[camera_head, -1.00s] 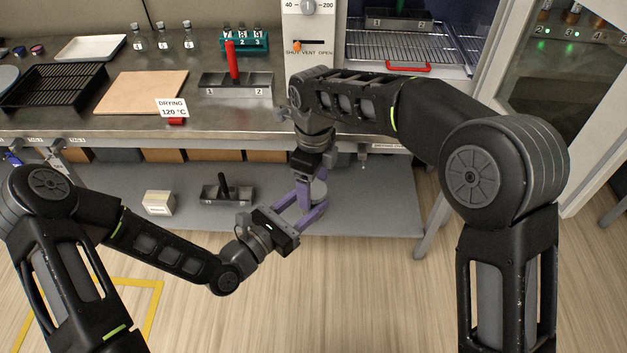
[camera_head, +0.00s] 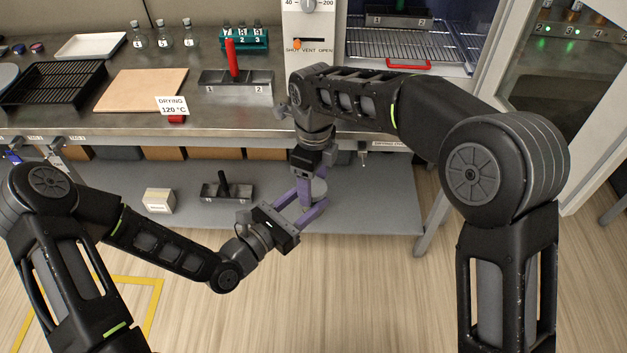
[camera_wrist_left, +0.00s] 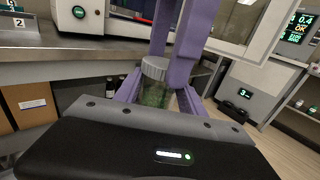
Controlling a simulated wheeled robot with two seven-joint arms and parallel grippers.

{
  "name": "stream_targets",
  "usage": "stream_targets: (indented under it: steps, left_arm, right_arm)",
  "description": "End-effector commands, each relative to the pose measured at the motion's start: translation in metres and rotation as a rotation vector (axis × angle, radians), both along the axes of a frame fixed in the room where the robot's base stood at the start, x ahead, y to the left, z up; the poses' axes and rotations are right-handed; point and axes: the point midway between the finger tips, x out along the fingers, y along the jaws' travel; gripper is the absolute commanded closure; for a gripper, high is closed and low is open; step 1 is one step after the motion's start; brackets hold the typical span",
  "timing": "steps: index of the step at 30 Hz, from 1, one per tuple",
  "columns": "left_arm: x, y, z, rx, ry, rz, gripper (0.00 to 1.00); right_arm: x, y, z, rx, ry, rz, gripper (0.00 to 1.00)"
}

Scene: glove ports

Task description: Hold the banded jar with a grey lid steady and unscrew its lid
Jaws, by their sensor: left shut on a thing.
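The jar's ribbed grey lid (camera_wrist_left: 155,68) and greenish glass body (camera_wrist_left: 154,94) show in the left wrist view; any band on it cannot be made out. My left gripper (camera_head: 303,217) is shut on the jar body and holds it upright in the air, in front of the bench. My right gripper (camera_head: 312,192) points down from above. Its purple fingers (camera_wrist_left: 180,60) are at the lid, one behind it and one at its right side. Whether they press on the lid cannot be seen. In the head view the jar is mostly hidden by the grippers.
The metal bench (camera_head: 60,120) lies behind my grippers, with a wooden board (camera_head: 140,90), a black rack (camera_head: 55,85) and a two-slot tray (camera_head: 237,82) on it. The lower shelf (camera_head: 370,205) holds a small box (camera_head: 159,200) and another tray (camera_head: 228,190). The floor in front is clear.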

Motion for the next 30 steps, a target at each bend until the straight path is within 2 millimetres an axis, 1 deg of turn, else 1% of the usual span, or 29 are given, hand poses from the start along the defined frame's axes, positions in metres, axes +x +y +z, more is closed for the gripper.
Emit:
stream_targets:
  steps: [1, 3, 11, 14, 21, 24, 30]
  left_arm:
    - [0.0, 0.0, 0.0, -0.001, -0.001, 0.0, 1.0]
    - [0.0, 0.0, 0.001, -0.001, -0.001, 0.0, 1.0]
    - [0.0, 0.0, 0.0, -0.001, -0.001, 0.0, 1.0]
    - [0.0, 0.0, 0.0, -0.001, -0.001, 0.0, 1.0]
    - [0.0, 0.0, 0.0, -0.001, -0.001, 0.0, 1.0]
    - [0.0, 0.0, 0.0, -0.001, -0.001, 0.0, 1.0]
    - [0.0, 0.0, 0.0, -0.001, -0.001, 0.0, 1.0]
  right_arm:
    - [0.0, 0.0, 0.0, 0.0, 0.0, 0.0, 0.29]
    - [0.0, 0.0, 0.0, 0.0, 0.0, 0.0, 0.25]
    - [0.0, 0.0, 0.002, 0.0, 0.0, 0.0, 0.25]
    - [0.001, 0.001, 0.01, 0.001, -0.003, 0.0, 0.25]
    - [0.0, 0.0, 0.04, 0.001, -0.001, -0.001, 0.25]
    - [0.0, 0.0, 0.045, 0.0, 0.0, 0.0, 0.25]
    - [0.0, 0.0, 0.045, 0.0, 0.0, 0.0, 0.25]
